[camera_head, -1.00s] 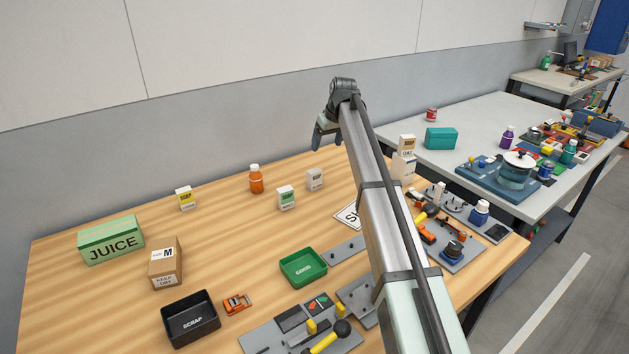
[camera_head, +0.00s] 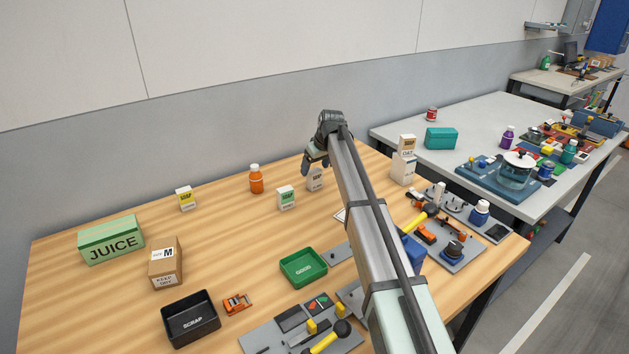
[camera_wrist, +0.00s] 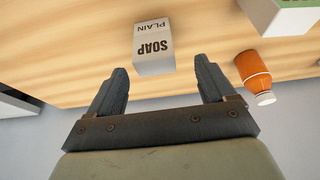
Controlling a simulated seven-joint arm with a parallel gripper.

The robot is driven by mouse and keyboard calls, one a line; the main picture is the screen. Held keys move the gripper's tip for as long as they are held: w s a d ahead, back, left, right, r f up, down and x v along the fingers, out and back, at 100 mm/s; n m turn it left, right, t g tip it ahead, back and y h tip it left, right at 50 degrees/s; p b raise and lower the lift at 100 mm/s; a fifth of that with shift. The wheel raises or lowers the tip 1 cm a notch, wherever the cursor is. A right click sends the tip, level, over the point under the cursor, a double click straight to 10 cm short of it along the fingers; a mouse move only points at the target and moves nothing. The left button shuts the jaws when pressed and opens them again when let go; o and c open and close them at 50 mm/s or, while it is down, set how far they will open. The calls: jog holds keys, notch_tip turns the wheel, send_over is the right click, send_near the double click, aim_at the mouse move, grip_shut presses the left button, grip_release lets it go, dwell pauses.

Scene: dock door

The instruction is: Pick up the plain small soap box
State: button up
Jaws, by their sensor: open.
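The plain soap box (camera_head: 315,184) is a small white-grey box standing on the wooden table, right of the green-marked soap box (camera_head: 286,197). In the wrist view the plain soap box (camera_wrist: 153,46) shows the words SOAP and PLAIN and lies just beyond the fingertips, in line with the gap between them. My gripper (camera_head: 312,166) is above the box in the head view and partly hides its top. In the wrist view my gripper (camera_wrist: 160,80) is open, with its two fingers apart and nothing between them.
An orange bottle (camera_head: 256,180) stands left of the soap boxes and also shows in the wrist view (camera_wrist: 252,72). A yellow-marked soap box (camera_head: 186,199) stands farther left. A green tray (camera_head: 303,281) lies nearer the front. A wall rises behind the table.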

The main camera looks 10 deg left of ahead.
aim_at(315, 171)
jog(key=shift+w+x, duration=0.2)
jog(key=shift+x, duration=2.7)
jog(key=shift+d, duration=0.2)
jog(key=shift+c, duration=0.5)
jog(key=c, duration=1)
